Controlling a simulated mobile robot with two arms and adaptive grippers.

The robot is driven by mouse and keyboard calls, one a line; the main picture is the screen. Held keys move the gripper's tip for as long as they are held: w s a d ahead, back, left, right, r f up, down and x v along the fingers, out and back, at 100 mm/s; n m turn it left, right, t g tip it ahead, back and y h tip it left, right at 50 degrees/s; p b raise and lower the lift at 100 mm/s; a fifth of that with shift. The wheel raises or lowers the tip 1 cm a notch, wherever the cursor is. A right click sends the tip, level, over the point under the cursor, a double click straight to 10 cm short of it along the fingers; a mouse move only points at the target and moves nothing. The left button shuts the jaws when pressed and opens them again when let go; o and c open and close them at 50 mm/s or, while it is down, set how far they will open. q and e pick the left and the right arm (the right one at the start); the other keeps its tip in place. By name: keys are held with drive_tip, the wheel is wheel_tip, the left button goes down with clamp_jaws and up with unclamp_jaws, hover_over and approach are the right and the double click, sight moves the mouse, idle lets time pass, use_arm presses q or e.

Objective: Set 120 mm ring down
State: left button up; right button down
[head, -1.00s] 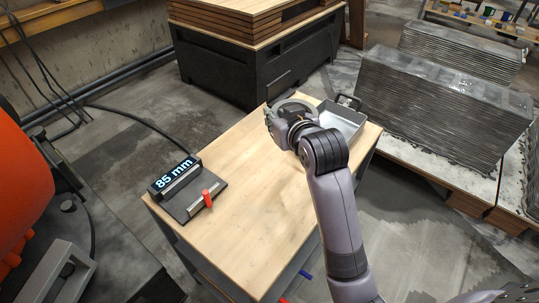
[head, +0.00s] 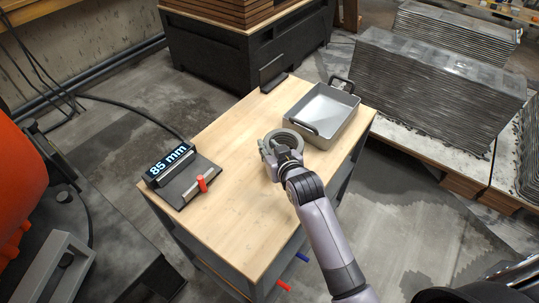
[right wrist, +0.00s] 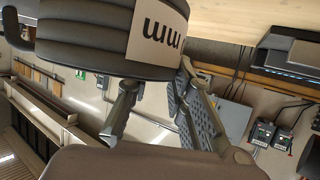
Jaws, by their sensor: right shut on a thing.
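My right gripper (head: 270,150) is over the wooden table, shut on the grey 120 mm ring (head: 283,133). In the right wrist view the ring (right wrist: 85,42) looks dark and ribbed, with a pale label showing "mm"; the rest of the label is out of frame. The two fingers of the right gripper (right wrist: 158,78) reach up to its wall there. The ring is in front of the grey tray, at its near left side in the head view. I cannot tell whether it touches the tabletop. My left gripper is not in view.
The grey tray (head: 338,104) with dark handles stands on the right part of the table (head: 225,215). The table's middle is clear.

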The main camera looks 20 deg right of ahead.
drive_tip(key=shift+f, duration=1.5)
drive_tip(key=c, duration=1.9)
unclamp_jaws()
drive_tip(key=shift+f, duration=0.2)
drive_tip(key=o, duration=0.5)
drive_tip(key=shift+s+r, duration=0.1)
drive_tip(key=v, duration=1.2)
